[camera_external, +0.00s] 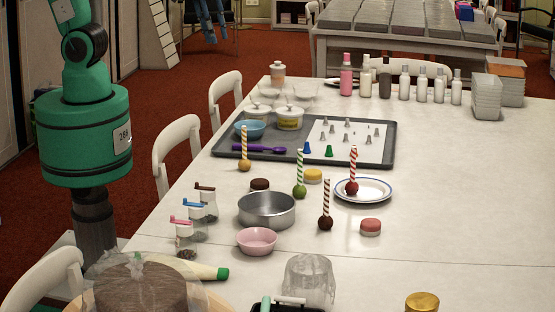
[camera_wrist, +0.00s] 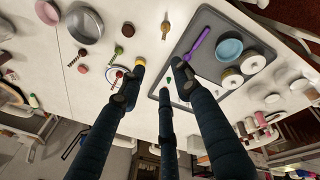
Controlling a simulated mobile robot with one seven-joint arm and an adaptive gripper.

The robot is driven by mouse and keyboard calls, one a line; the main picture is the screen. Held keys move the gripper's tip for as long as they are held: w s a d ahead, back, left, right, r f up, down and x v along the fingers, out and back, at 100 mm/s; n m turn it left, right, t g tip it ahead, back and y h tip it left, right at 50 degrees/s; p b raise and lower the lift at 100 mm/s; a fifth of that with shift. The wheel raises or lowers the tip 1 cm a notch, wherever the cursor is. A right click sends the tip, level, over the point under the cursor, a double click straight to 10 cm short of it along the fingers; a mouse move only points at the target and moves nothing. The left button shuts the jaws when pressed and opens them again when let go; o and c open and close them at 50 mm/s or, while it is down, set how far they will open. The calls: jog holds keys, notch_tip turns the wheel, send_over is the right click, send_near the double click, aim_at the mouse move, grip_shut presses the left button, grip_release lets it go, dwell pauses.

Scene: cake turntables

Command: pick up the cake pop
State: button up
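Several cake pops with striped sticks stand on the table: an orange one (camera_external: 244,165), a green one (camera_external: 300,192), a dark brown one (camera_external: 325,223) and a red one (camera_external: 352,187) on a white plate (camera_external: 376,194). The wrist view also shows the orange pop (camera_wrist: 166,27), green pop (camera_wrist: 118,49) and brown pop (camera_wrist: 81,68); the red pop (camera_wrist: 118,75) is beside the left finger. My gripper (camera_wrist: 160,85) has its dark fingers spread, with nothing between them, apparently well above the table. The external view shows my arm at left but not the gripper.
A grey tray (camera_external: 225,148) holds a purple spatula (camera_external: 260,149), blue bowl (camera_external: 250,129) and piping tips. Bottles (camera_external: 385,85) line the back. The table's right side is largely clear.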

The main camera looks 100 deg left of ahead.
jog(key=w+f+n+g, duration=0.1)
jog(key=w+f+n, duration=0.2)
jog(key=f, duration=0.4)
jog(key=w+a+f+n+g, duration=0.1)
jog(key=w+f+n, duration=0.2)
jog(key=f+n, duration=0.3)
jog(key=w+a+f+n+b, duration=0.1)
jog(key=f+n, duration=0.4)
jog(key=f, duration=0.5)
jog(key=shift+w+f+g, duration=0.25)
jog(key=shift+w+g, duration=0.15)
jog(key=shift+w, duration=0.5)
jog(key=b, duration=0.2)
send_over(244, 159)
jog(key=shift+w+a+f, duration=0.1)
jog(key=shift+a+f, duration=0.05)
jog(key=shift+f, duration=1.3)
jog(key=shift+w+a+f, duration=0.1)
jog(key=shift+f, duration=1.3)
jog(key=shift+a+f, duration=0.15)
jog(key=shift+f, duration=1.3)
jog(key=shift+s+f+b, duration=0.2)
jog(key=shift+f+b, duration=0.6)
jog(key=shift+f, duration=1.8)
jog(key=shift+c, duration=0.2)
